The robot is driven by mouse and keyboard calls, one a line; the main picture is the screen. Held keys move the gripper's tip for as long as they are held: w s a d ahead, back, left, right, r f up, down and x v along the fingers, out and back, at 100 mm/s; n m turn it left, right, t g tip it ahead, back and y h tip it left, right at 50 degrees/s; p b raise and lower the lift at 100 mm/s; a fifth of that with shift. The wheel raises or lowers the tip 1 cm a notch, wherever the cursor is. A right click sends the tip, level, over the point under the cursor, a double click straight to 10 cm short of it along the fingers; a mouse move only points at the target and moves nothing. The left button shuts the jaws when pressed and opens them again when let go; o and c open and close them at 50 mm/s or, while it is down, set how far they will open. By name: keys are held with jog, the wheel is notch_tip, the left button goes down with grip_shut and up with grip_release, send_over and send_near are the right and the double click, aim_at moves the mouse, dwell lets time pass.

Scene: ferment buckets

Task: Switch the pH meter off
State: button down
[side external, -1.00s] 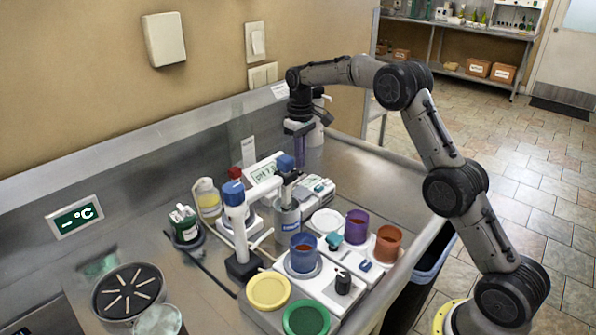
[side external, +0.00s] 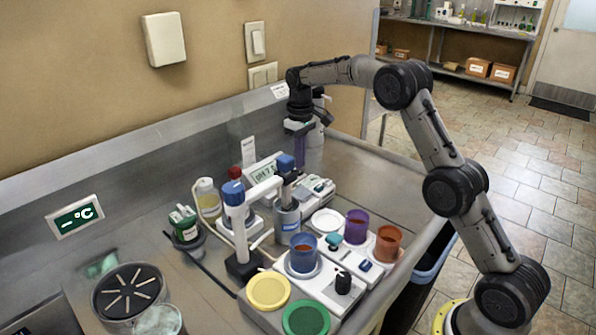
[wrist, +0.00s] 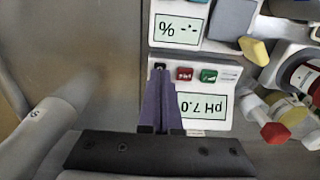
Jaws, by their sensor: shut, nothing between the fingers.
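The pH meter (wrist: 225,118) is a white box in the wrist view. Its lit display (wrist: 203,106) appears upside down and reads pH 7.0. A red button (wrist: 184,74) and a green button (wrist: 208,76) sit beside the display. My gripper (wrist: 160,72) is shut and empty. Its purple fingertips overlap the meter's left edge in this view, just left of the red button. I cannot tell whether they touch the meter. In the side external view, a pH display (side external: 265,172) stands left of my gripper (side external: 300,160), partly hidden by bucket-side equipment.
A second display (wrist: 177,29) reading -.- % lies beyond the pH meter. Bare metal lies left of the meter in the wrist view.

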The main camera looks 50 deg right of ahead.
aim_at(300, 172)
jog(key=shift+f, duration=1.05)
dwell(0.7)
jog(key=shift+r, duration=3.55)
